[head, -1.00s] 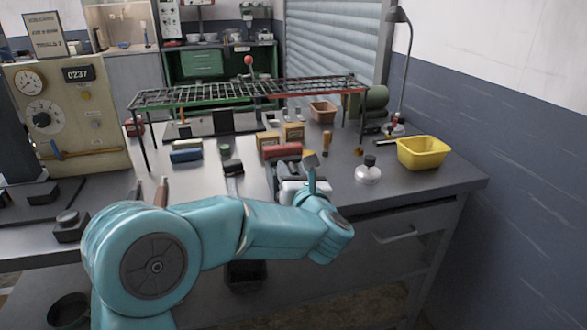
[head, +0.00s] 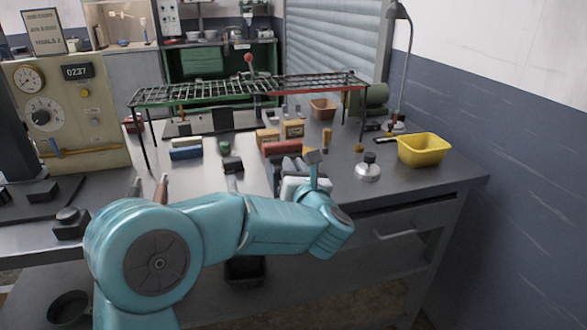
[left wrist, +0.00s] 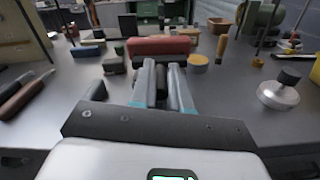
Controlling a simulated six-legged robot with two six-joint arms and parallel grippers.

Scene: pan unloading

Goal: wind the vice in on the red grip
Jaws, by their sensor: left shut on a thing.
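The red grip (head: 281,148) is a red cylinder lying crosswise on the bench. It also shows in the left wrist view (left wrist: 159,45), just beyond my fingertips. My left gripper (head: 292,163) reaches over the bench edge, its fingers pointing at the red grip. In the left wrist view its two grey fingers (left wrist: 160,72) are close together around a narrow dark piece (left wrist: 158,88), mostly hidden between them. I cannot tell whether this is part of the vice. Whether the fingertips touch the red grip is unclear. My right gripper is not in view.
A wire rack (head: 250,90) on thin legs spans the back of the bench. A dark block (head: 232,164) and blue block (head: 186,153) lie left. A round silver weight (head: 368,168) and yellow bin (head: 424,149) stand right. Bare bench lies between the weight and bin.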

